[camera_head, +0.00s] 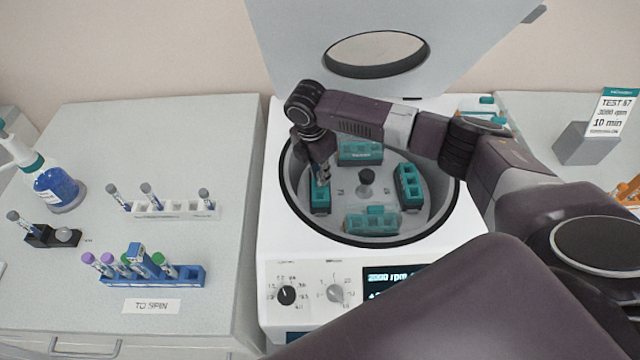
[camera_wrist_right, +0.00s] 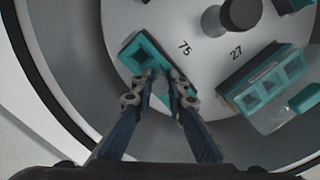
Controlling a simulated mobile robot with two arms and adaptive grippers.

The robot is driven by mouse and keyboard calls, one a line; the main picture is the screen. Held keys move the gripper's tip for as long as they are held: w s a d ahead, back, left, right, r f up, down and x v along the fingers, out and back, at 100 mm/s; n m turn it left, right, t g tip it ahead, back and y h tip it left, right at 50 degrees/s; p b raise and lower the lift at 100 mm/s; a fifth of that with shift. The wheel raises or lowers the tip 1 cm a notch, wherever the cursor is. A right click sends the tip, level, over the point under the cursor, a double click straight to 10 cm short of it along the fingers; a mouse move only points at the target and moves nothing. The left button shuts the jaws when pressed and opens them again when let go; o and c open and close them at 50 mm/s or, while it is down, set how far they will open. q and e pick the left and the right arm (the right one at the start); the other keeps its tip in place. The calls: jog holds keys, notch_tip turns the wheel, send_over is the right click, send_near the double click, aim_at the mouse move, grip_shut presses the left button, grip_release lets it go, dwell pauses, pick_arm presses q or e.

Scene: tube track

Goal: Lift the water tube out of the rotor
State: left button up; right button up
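The rotor (camera_head: 367,205) sits in the open centrifuge and carries several teal buckets around a dark central knob. My right gripper (camera_head: 322,176) points down at the left bucket (camera_head: 319,200). In the right wrist view its fingertips (camera_wrist_right: 162,80) are at this bucket (camera_wrist_right: 133,50), beside the mark 75. One square slot of the bucket shows empty; the fingers cover the rest. My left gripper is out of view.
The centrifuge bowl wall (camera_head: 290,205) closely surrounds the gripper. The raised lid (camera_head: 385,25) stands behind. On the left table are a white rack (camera_head: 175,211) with several tubes, a blue rack (camera_head: 190,275), a small black holder (camera_head: 40,237) and a bottle (camera_head: 58,188).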

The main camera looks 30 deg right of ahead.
jog(key=shift+c, duration=0.7)
jog(key=shift+r, duration=0.1)
notch_tip(320, 180, up, 10)
jog(key=shift+f+b, duration=0.1)
jog(key=shift+b, duration=1)
notch_tip(320, 180, up, 5)
jog(key=p, duration=0.6)
jog(key=shift+f, duration=0.1)
